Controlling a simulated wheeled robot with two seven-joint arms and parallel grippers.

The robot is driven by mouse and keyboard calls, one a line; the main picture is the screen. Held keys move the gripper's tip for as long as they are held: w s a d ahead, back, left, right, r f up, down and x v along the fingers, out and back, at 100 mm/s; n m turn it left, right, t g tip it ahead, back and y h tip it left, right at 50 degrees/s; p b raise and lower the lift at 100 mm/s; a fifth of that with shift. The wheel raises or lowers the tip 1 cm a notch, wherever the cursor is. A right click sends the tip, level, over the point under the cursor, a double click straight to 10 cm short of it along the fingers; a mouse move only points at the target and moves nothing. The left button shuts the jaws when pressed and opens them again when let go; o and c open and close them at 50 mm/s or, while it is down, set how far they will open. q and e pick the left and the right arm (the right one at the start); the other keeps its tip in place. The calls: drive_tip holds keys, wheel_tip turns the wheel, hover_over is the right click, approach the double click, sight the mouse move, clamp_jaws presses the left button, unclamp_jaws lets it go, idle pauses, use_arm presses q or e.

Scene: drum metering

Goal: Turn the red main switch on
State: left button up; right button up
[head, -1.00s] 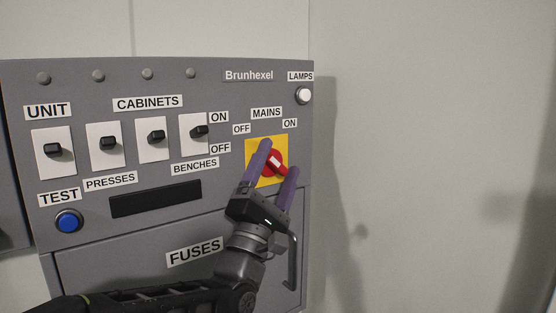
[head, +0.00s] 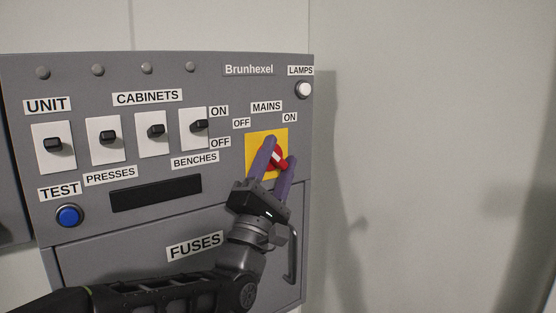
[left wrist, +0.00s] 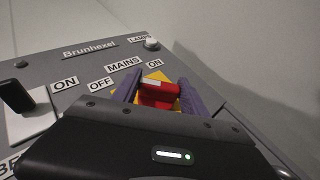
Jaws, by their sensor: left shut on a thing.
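The red main switch (head: 278,157) sits on a yellow plate (head: 253,148) under the MAINS label, between the OFF and ON labels. My left gripper (head: 279,153) is at the switch, with its two purple fingers on either side of the red handle and shut on it. In the left wrist view the red handle (left wrist: 158,92) with its white mark lies between the fingers (left wrist: 160,92). The fingers hide part of the switch, so its exact angle is hard to tell. My right gripper is not in view.
The grey panel also carries several black switches, such as the BENCHES switch (head: 199,125), a blue TEST button (head: 69,215) and a white LAMPS button (head: 304,90). A handle (head: 292,258) stands out at the fuse door's right edge. Bare wall lies to the right.

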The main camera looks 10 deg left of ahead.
use_arm(q)
drive_tip(key=shift+c, duration=0.7)
